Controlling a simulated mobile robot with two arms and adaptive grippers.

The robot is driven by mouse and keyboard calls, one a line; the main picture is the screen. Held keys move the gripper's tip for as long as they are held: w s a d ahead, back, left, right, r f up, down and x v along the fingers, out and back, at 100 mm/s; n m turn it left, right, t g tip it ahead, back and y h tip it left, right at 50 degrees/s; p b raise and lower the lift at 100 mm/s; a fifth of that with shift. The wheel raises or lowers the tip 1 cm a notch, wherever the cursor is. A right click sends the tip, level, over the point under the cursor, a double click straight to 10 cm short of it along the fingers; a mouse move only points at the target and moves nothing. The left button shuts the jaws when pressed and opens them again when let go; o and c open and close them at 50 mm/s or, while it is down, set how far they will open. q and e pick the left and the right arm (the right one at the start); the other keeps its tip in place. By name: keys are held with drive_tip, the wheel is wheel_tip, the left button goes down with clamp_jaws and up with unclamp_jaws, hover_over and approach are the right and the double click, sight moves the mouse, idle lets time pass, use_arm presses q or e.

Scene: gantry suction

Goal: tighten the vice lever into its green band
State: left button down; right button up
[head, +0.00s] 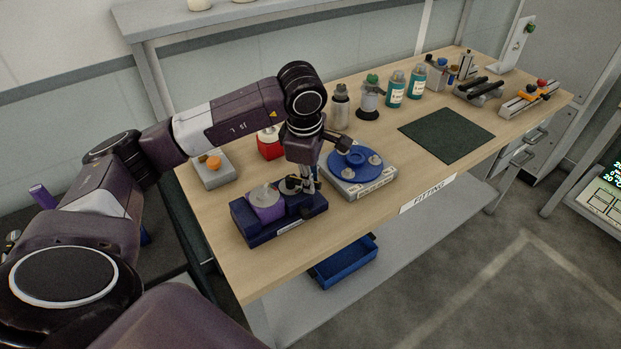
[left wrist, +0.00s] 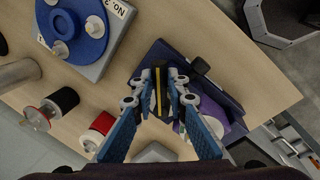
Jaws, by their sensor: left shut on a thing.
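The vice (head: 262,226) is a dark blue block at the near left of the bench, with a purple round piece (head: 266,208) held in it. In the left wrist view the vice (left wrist: 235,105) lies under and right of the fingers. My left gripper (head: 306,186) points down at the right end of the vice. In the left wrist view its blue fingers (left wrist: 160,88) are shut on a thin dark part with a yellow stripe, which seems to be the lever. A black knob (left wrist: 200,65) shows beside the fingertips. I cannot make out a green band. My right gripper is not in view.
A blue round plate on a grey base (head: 362,185) stands close right of the vice. A red item (head: 270,143) and a grey box with an orange knob (head: 213,168) stand behind. Teal bottles (head: 396,90) are farther back. A dark green mat (head: 447,135) lies clear.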

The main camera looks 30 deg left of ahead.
use_arm(q)
drive_tip(key=shift+s+f+m+b, duration=0.2)
drive_tip(key=shift+m+b, duration=0.3)
drive_tip(key=shift+b, duration=0.5)
drive_tip(key=shift+s+r+m+b, duration=0.1)
drive_tip(key=shift+s+m+b, duration=0.1)
drive_tip(key=shift+m+b, duration=0.2)
drive_tip(key=shift+d+r, duration=0.1)
drive_tip(key=c, duration=1.9)
unclamp_jaws()
